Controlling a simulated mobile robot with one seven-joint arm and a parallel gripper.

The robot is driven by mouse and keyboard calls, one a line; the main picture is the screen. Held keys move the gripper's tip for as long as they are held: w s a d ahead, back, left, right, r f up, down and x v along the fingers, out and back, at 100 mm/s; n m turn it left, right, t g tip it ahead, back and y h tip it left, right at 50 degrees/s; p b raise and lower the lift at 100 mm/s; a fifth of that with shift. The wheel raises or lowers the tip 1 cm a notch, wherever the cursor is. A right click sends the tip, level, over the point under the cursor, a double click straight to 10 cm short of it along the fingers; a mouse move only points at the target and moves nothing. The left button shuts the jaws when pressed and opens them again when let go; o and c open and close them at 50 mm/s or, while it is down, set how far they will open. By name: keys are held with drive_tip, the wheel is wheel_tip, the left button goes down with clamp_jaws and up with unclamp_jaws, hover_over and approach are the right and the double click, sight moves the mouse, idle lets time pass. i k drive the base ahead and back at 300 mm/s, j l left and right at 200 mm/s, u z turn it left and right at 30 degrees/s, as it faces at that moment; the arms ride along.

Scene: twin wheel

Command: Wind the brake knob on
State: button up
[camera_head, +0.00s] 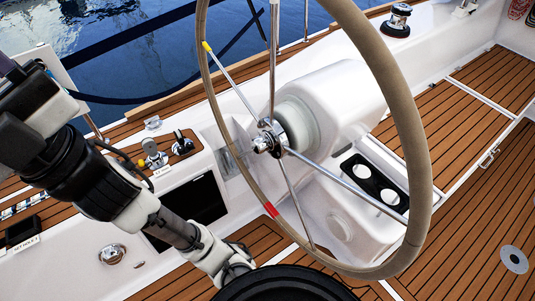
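The steering wheel (421,170) stands upright and tilted in the middle, with a tan rim and steel spokes. A chrome hub (265,138) is at its centre. Left of the wheel, a side panel carries a small grey knob (151,147) with a label below it, too small to read for sure. I cannot tell whether this knob or the hub fitting is the brake knob. My arm crosses the left side.
A dark lever control (183,144) sits right of the grey knob. A white pedestal (345,105) stands behind the wheel, and a cup holder (374,184) sits below it. A winch (397,21) is at the back. Teak deck (480,165) is open at the right.

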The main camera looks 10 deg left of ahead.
sight(260, 145)
drive_tip(key=k+j+u, duration=0.1)
drive_tip(key=j, duration=0.75)
drive_tip(key=k+j+u, duration=0.15)
drive_tip(key=j, duration=0.3)
